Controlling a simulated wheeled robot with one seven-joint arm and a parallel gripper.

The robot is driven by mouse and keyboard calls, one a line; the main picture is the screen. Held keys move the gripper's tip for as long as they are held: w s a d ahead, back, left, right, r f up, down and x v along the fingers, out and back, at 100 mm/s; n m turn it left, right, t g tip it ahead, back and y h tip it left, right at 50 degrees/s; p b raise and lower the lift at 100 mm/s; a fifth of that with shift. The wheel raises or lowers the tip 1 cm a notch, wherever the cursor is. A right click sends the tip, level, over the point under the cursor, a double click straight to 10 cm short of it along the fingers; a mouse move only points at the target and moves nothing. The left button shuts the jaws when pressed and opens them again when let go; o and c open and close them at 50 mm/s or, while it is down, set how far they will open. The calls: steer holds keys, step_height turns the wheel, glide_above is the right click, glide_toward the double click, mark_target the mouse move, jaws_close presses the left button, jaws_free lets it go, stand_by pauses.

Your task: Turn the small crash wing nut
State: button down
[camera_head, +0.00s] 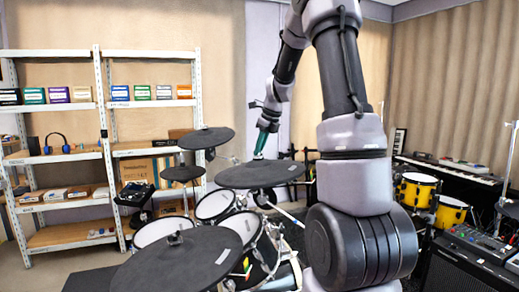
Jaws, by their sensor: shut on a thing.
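A dark round cymbal pad (250,177) is near the middle of the view, beside my arm. My gripper (258,157) points down at the middle of this pad from above, with a teal part showing near its end. It is shut at the pad's centre, where the small crash wing nut sits. The wing nut is hidden by the fingers and too small to make out, so its angle cannot be told.
Two more dark cymbal pads (206,138) (182,174) stand behind to the left. A large dark pad (180,262) is in front. Drums with white mesh heads (215,204) stand below. A shelf (66,155) is at the left, yellow drums (417,190) and a keyboard (462,178) at the right.

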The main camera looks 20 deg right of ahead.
steer(key=shift+d, duration=0.1)
steer(key=n, duration=0.2)
steer(key=n+g+y, duration=0.2)
steer(key=n, duration=0.1)
steer(key=shift+w+d+n, duration=0.15)
steer(key=shift+w+n, duration=0.1)
steer(key=shift+n, duration=0.05)
steer(key=n+g, duration=0.1)
steer(key=n, duration=0.2)
steer(key=n+g, duration=0.1)
steer(key=n, duration=0.1)
steer(key=shift+w+d+g+y, duration=0.1)
steer(key=shift+w+g+y, duration=0.15)
steer(key=shift+g+y, duration=0.05)
steer(key=n+g, duration=0.1)
steer(key=n, duration=0.2)
steer(key=n+g, duration=0.1)
steer(key=n, duration=0.1)
steer(key=shift+w+n, duration=0.2)
steer(key=shift+n, duration=0.2)
steer(key=n+g+h, duration=0.1)
steer(key=n, duration=0.1)
steer(key=n+g, duration=0.1)
steer(key=n, duration=0.1)
steer(key=shift+w+a+n+h, duration=0.15)
steer(key=shift+a+n+h, duration=0.05)
steer(key=shift+n+h, duration=0.2)
steer(key=shift+n+g, duration=0.3)
